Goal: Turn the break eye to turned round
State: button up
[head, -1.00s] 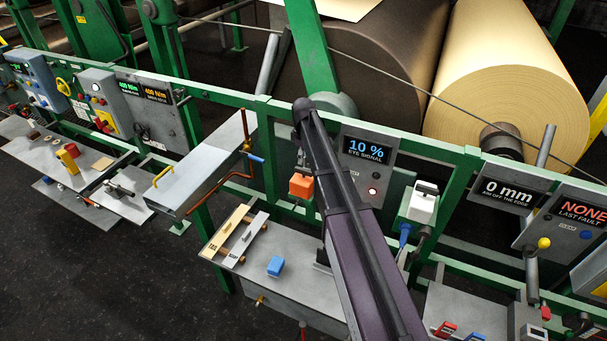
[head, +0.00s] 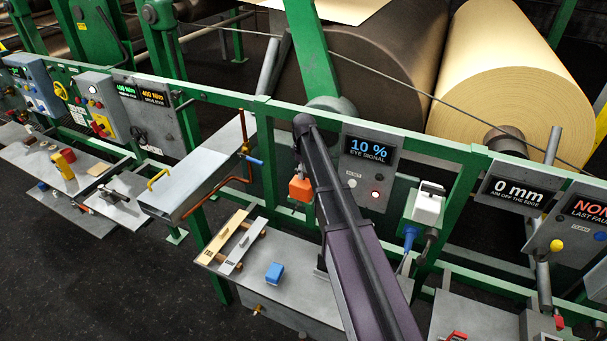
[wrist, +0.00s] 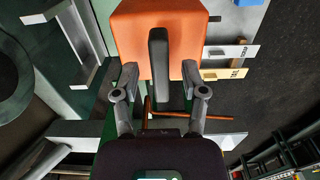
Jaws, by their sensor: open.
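An orange block, which looks like the break eye (wrist: 136,45), fills the top middle of the wrist view. A dark grey upright bar (wrist: 158,60) stands on its near face. In the head view the orange block (head: 300,189) hangs by the green rail, just left of my arm, which partly covers it. My gripper (wrist: 161,74) is open, its two fingers on either side of the bar, near the block's lower part. I cannot tell whether they touch it. My gripper's fingertips are not discernible in the head view.
A grey shelf (head: 262,300) below carries a blue block (head: 274,272) and two labelled bars. A copper pipe (head: 222,183) runs left of the orange block. A white box (head: 427,208) with a blue cable sits right of my arm. Large rolls stand behind the green rail.

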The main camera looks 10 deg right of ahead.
jog(key=shift+c, duration=0.2)
grip_shut()
